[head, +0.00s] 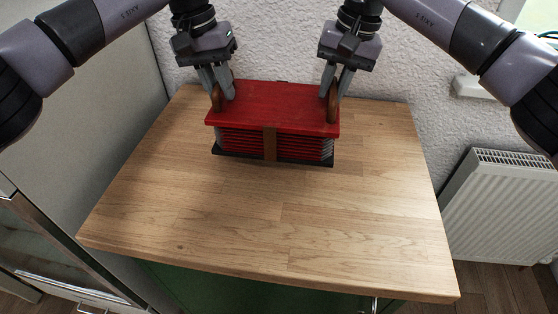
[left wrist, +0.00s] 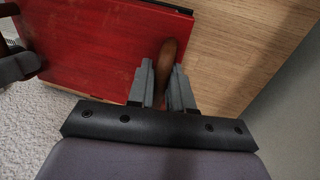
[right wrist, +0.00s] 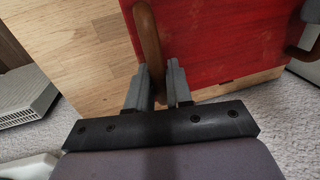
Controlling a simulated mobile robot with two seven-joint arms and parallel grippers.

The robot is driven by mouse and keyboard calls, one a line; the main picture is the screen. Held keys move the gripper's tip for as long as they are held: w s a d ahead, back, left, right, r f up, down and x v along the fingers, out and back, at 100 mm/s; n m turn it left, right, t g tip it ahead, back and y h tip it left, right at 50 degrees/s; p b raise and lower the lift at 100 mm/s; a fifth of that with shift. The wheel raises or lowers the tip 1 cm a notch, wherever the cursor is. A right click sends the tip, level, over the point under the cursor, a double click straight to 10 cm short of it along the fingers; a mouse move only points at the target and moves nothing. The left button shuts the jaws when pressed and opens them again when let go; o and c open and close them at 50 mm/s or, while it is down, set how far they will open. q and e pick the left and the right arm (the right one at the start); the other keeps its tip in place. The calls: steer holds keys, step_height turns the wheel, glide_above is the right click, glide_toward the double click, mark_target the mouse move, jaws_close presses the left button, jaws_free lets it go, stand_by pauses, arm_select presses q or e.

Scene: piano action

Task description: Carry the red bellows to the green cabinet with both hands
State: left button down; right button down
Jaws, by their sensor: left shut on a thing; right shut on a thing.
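The red bellows (head: 272,103) has a red top board, pleated sides, a brown strap at the front and a dark base. It is over the back of the wooden top of the green cabinet (head: 220,286); whether its base touches the wood is hard to tell. My left gripper (head: 217,98) is shut on the brown handle at its left end, and the left wrist view shows this handle (left wrist: 166,58) between the fingers. My right gripper (head: 334,97) is shut on the handle at the right end, which also shows in the right wrist view (right wrist: 149,40).
The wooden top (head: 280,210) is clear in front of the bellows. A textured wall (head: 270,45) stands close behind. A tall grey unit (head: 105,90) borders the left side. A white radiator (head: 500,205) stands at the right.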

mark_target(222, 110)
arm_select(q)
steer(key=shift+w+a+f, duration=0.1)
steer(key=shift+a+f, duration=0.1)
steer(key=shift+f, duration=0.3)
arm_select(e)
steer(key=shift+w+d+f, duration=0.1)
steer(key=shift+d+f, duration=0.05)
steer(key=shift+f, duration=0.3)
arm_select(q)
steer(key=shift+f+b, duration=0.15)
steer(key=shift+b, duration=0.15)
arm_select(e)
steer(key=shift+f, duration=0.15)
